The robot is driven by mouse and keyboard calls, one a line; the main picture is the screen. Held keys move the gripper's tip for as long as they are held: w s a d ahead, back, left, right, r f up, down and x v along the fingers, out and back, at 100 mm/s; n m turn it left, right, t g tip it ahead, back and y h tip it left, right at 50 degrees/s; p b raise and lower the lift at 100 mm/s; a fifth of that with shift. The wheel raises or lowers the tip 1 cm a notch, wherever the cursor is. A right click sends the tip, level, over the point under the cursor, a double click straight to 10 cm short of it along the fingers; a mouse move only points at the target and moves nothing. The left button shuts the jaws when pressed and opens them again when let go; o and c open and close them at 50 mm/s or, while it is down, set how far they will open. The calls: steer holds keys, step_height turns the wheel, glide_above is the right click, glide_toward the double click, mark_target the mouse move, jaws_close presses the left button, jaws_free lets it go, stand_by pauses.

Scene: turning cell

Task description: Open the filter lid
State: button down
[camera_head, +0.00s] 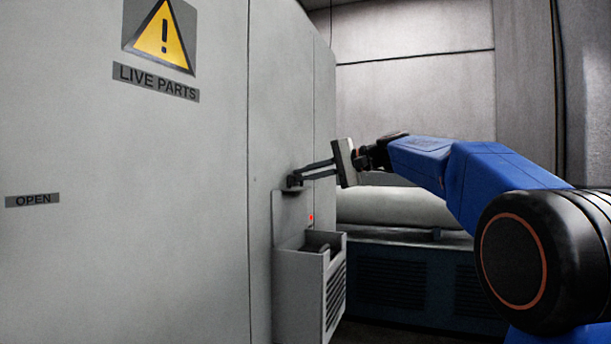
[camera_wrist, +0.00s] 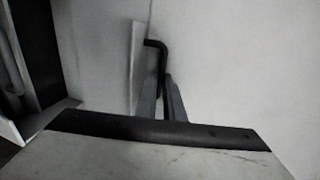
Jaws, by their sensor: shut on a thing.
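The filter box (camera_head: 300,290) is a grey box with side slots on the cabinet side, and its top looks open. A grey plate that looks like the filter lid (camera_head: 288,222) stands upright at its back. A black handle (camera_head: 294,181) is at the plate's top edge. My gripper (camera_head: 303,175) is shut on the handle, reaching in from the right. In the wrist view, the bent black handle (camera_wrist: 160,60) shows between my gripper's fingers (camera_wrist: 164,98), beside a thin pale panel that looks like the lid (camera_wrist: 136,55). The fingers partly hide the handle.
The tall grey cabinet (camera_head: 150,210) with a LIVE PARTS sign (camera_head: 155,82) and an OPEN label (camera_head: 32,200) fills the left. A light horizontal cylinder (camera_head: 395,207) and a dark base with vents (camera_head: 400,285) lie behind. A small red light (camera_head: 311,218) shows above the box.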

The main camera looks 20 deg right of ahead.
stand_by(0.5)
steer(key=shift+s+d+f, duration=0.3)
steer(key=shift+s+d, duration=0.2)
steer(key=shift+d, duration=0.2)
steer(key=shift+s+d+f, duration=0.3)
steer(key=shift+s+d, duration=0.2)
steer(key=shift+d, duration=0.15)
steer(key=c, duration=2.2)
jaws_free()
steer(key=shift+a+f, duration=0.1)
steer(key=shift+o, duration=0.2)
steer(key=v, duration=1.7)
steer(key=shift+d, duration=0.2)
